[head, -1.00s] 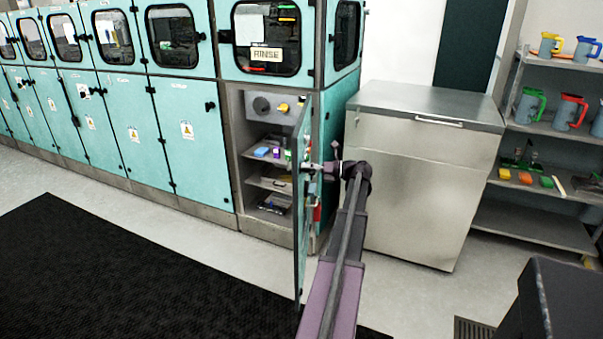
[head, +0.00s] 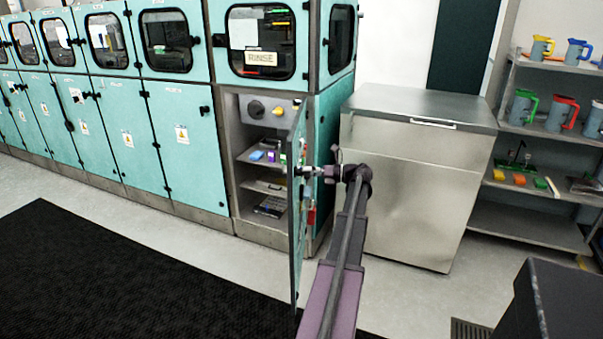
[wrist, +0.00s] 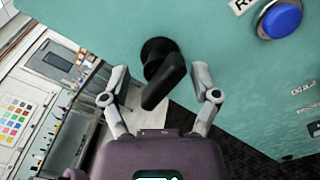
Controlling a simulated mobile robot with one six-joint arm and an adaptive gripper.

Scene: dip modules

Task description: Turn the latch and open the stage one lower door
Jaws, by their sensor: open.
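The open lower door (head: 297,235) hangs below the window marked RINSE and is seen nearly edge-on in the head view. Its teal face fills much of the wrist view (wrist: 235,95). A black latch handle (wrist: 161,82) on a round black base sits on that face, slanted in the wrist picture. My gripper (wrist: 159,76) is open, with one finger on each side of the handle; I cannot tell whether either finger touches it. In the head view my gripper (head: 308,171) is at the door, and its fingertips are hard to make out.
The open cabinet (head: 265,155) shows shelves with small items. A steel chest (head: 415,190) stands right of my arm, and a shelf rack with jugs (head: 545,140) is further right. Closed teal cabinets (head: 185,145) line the left. The black mat (head: 110,270) and floor before them are clear.

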